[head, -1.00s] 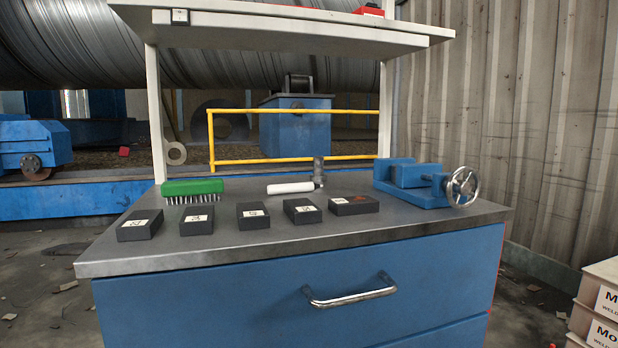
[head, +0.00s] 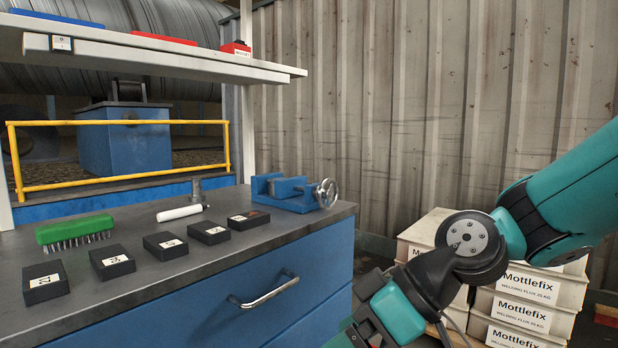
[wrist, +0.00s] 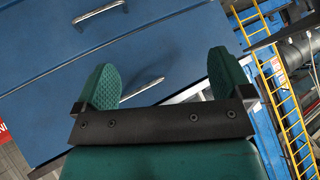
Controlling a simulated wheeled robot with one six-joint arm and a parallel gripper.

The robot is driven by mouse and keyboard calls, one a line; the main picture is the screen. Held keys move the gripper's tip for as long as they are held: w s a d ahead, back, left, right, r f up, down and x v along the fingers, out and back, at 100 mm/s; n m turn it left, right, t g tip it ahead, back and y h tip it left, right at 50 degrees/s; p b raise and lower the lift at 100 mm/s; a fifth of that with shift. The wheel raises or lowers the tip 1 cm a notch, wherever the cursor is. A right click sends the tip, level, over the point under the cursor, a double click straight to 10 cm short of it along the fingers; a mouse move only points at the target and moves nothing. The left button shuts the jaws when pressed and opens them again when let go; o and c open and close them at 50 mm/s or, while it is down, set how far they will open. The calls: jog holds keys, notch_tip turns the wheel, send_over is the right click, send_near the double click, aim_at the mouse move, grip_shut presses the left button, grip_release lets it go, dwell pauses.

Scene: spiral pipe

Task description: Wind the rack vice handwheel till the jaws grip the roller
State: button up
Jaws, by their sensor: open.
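The blue rack vice (head: 290,193) stands at the right rear of the bench top. Its silver handwheel (head: 326,193) faces right, with a gap between the blue jaws. I cannot make out a roller between them. A white-handled tool (head: 180,212) with a grey upright head lies left of the vice; I cannot tell whether it is the roller. My gripper (wrist: 165,75) is open and empty in the wrist view, its two green fingers apart before the blue drawer fronts. It is away from the vice, and its fingers are out of the head view.
The grey bench top (head: 280,238) also carries a green brush (head: 74,230) and several dark labelled blocks (head: 165,245). A shelf (head: 150,55) overhangs its rear. A drawer handle (head: 264,290) sticks out in front. Stacked Mottlefix boxes (head: 525,305) stand at right, by the corrugated wall (head: 400,110).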

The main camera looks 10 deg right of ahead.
jog(key=w+d+r+t+y+p, duration=0.3)
jog(key=w+d+r+t, duration=0.35)
jog(key=w, duration=0.35)
jog(key=m+t+h+p, duration=0.1)
jog(key=m+t+h, duration=0.15)
jog(key=t, duration=0.35)
send_near(330, 191)
jog(key=shift+g+y, duration=0.25)
jog(key=shift+y, duration=0.2)
jog(key=p+x, duration=0.1)
jog(key=x, duration=0.4)
jog(key=p+x, duration=0.2)
jog(key=x, duration=0.3)
jog(key=shift+w, duration=0.45)
jog(key=c, duration=0.9)
jog(key=shift+m, duration=0.35)
